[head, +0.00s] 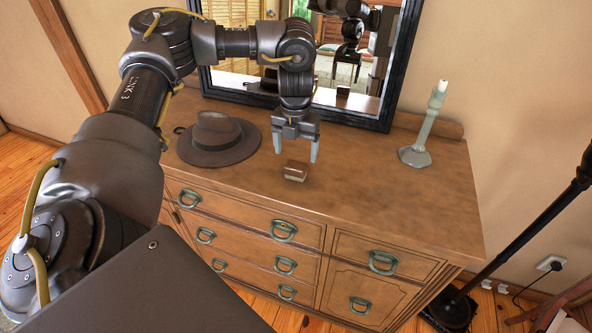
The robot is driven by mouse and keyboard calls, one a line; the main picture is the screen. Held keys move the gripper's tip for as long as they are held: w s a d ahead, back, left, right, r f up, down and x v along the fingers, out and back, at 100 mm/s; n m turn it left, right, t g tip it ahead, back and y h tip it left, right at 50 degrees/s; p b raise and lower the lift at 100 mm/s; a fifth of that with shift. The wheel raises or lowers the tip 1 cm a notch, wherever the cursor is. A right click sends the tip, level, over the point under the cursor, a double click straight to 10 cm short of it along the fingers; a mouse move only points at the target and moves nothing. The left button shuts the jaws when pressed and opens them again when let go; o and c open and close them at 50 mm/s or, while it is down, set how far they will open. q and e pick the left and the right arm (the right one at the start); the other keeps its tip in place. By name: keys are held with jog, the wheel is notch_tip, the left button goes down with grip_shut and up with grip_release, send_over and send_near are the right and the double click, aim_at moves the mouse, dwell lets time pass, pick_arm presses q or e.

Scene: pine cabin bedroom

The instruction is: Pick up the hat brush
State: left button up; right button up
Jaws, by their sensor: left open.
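The hat brush (295,171) is a small brown block with a paler lower edge. It lies on the wooden dresser top (400,196), near the front edge and left of the middle. My left gripper (295,157) points down above it, its two grey fingers spread apart and nothing between them. The fingertips look to be just above or behind the brush; the exact gap cannot be told. My right gripper is not in view.
A dark brimmed hat (217,140) lies left of the brush. A black-framed mirror (383,100) stands behind, reflecting my arm. A pale green candlestick (422,130) stands at the right. A dark pole (530,236) stands right of the dresser.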

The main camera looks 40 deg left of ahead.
aim_at(296, 164)
pick_arm(q)
jog(key=shift+w+f, duration=0.15)
jog(key=shift+f, duration=0.25)
jog(key=shift+d+f, duration=0.1)
jog(key=shift+d, duration=0.05)
jog(key=shift+f, duration=0.3)
notch_tip(296, 164, down, 4)
jog(key=shift+f, duration=0.25)
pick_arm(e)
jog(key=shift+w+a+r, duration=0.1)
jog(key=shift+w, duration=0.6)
pick_arm(q)
jog(key=shift+s, duration=0.2)
jog(key=c, duration=1.1)
jog(key=shift+r, duration=0.1)
